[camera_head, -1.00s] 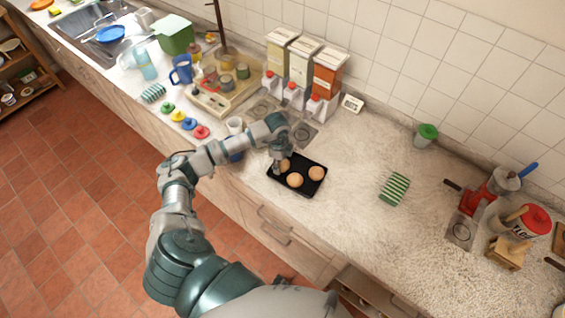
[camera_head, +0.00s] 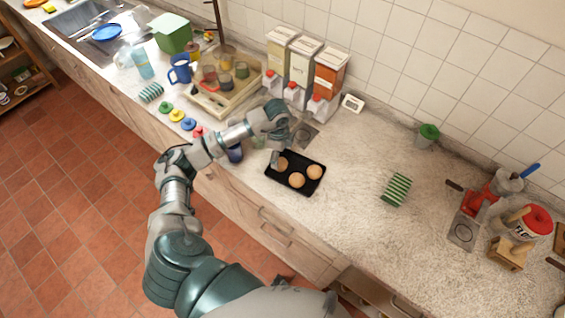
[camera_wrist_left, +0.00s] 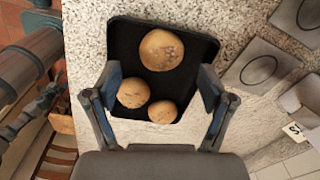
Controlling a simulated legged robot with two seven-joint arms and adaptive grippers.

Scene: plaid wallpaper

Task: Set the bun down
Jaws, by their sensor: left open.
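A black tray (camera_head: 278,177) lies on the counter with three round brown buns in it. One bun (camera_head: 282,164) is at the tray's left end, one bun (camera_head: 296,180) at the front and one bun (camera_head: 314,172) at the right. My left gripper (camera_head: 275,158) is above the tray's left end. In the left wrist view its fingers (camera_wrist_left: 160,76) are spread wide with nothing gripped. There the tray (camera_wrist_left: 197,38) shows a bun (camera_wrist_left: 161,50) beyond the fingertips and two buns (camera_wrist_left: 133,92) (camera_wrist_left: 163,111) between the fingers. My right gripper is out of view.
A dark blue cup (camera_head: 235,153) stands left of the tray near the counter edge. Food dispensers (camera_head: 300,63) stand behind it by the wall. A green striped cloth (camera_head: 397,190) lies to the right. The counter between tray and cloth is clear.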

